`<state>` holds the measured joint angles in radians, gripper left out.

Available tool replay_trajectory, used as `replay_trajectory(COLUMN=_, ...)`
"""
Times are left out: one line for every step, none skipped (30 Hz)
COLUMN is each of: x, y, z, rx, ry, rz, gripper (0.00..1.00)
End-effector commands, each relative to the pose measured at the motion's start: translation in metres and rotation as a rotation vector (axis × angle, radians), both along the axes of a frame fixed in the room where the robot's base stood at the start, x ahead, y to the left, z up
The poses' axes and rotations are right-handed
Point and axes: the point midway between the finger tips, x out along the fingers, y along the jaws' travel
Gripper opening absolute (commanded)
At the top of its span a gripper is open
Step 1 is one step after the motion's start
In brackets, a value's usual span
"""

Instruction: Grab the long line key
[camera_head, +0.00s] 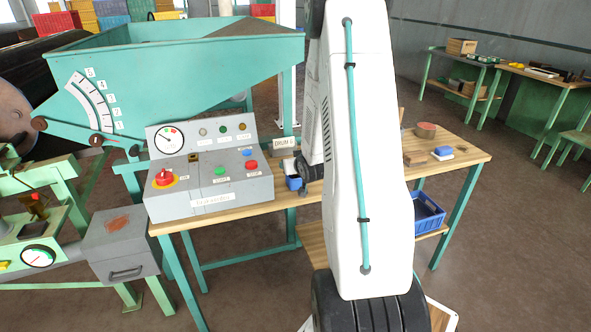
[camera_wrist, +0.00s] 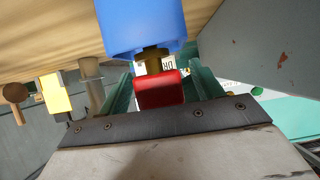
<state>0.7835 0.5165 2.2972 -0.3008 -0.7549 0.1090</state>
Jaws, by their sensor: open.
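In the wrist view a red block-like handle (camera_wrist: 160,90) on a brass-coloured stem (camera_wrist: 153,58) joins a blue round body (camera_wrist: 140,28); it may be the long line key, but I read no name on it. My gripper (camera_wrist: 160,82) is open. What look like its teal fingers stand on either side of the red handle, and contact is unclear. In the head view my gripper (camera_head: 303,189) is mostly hidden behind my white arm. A blue thing (camera_head: 293,183) shows there beside the grey control box.
The grey control box (camera_head: 210,205) with buttons and a gauge stands just left of my gripper, on the wooden table (camera_head: 455,150). In the wrist view a yellow piece (camera_wrist: 55,95) and a wooden knobbed piece (camera_wrist: 15,93) are nearby. A blue crate (camera_head: 428,215) sits below.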

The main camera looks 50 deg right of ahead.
Motion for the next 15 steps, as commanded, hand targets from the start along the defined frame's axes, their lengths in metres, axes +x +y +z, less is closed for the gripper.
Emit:
replay_trajectory(x=-0.0001, y=0.0001, z=0.0001, rx=0.0, ry=0.0, rz=0.0, gripper=0.65)
replay_trajectory(x=-0.0002, y=0.0001, z=0.0001, rx=0.0, ry=0.0, rz=0.0, gripper=0.65)
replay_trajectory(x=-0.0002, y=0.0002, z=0.0001, rx=0.0, ry=0.0, rz=0.0, gripper=0.63)
replay_trajectory(x=-0.0003, y=0.0003, z=0.0001, rx=0.0, ry=0.0, rz=0.0, gripper=0.54)
replay_trajectory(x=-0.0002, y=0.0004, z=0.0001, rx=0.0, ry=0.0, rz=0.0, gripper=0.46)
replay_trajectory(x=-0.0002, y=0.0004, z=0.0001, rx=0.0, ry=0.0, rz=0.0, gripper=0.35)
replay_trajectory(x=-0.0002, y=0.0004, z=0.0001, rx=0.0, ry=0.0, rz=0.0, gripper=0.27)
replay_trajectory(x=-0.0003, y=0.0005, z=0.0002, rx=0.001, ry=0.001, rz=0.0, gripper=0.18)
replay_trajectory(x=-0.0003, y=0.0004, z=0.0002, rx=0.001, ry=0.001, rz=0.0, gripper=0.16)
replay_trajectory(x=-0.0003, y=0.0005, z=0.0001, rx=0.001, ry=0.001, rz=0.0, gripper=0.16)
replay_trajectory(x=-0.0003, y=0.0004, z=0.0002, rx=0.0, ry=0.0, rz=0.0, gripper=0.16)
replay_trajectory(x=-0.0003, y=0.0004, z=0.0002, rx=0.0, ry=0.0, rz=0.0, gripper=0.16)
replay_trajectory(x=-0.0003, y=0.0004, z=0.0002, rx=0.0, ry=0.0, rz=0.0, gripper=0.16)
replay_trajectory(x=-0.0004, y=0.0004, z=0.0003, rx=0.0, ry=0.0, rz=0.0, gripper=0.16)
replay_trajectory(x=-0.0004, y=0.0004, z=0.0003, rx=0.0, ry=0.0, rz=0.0, gripper=0.16)
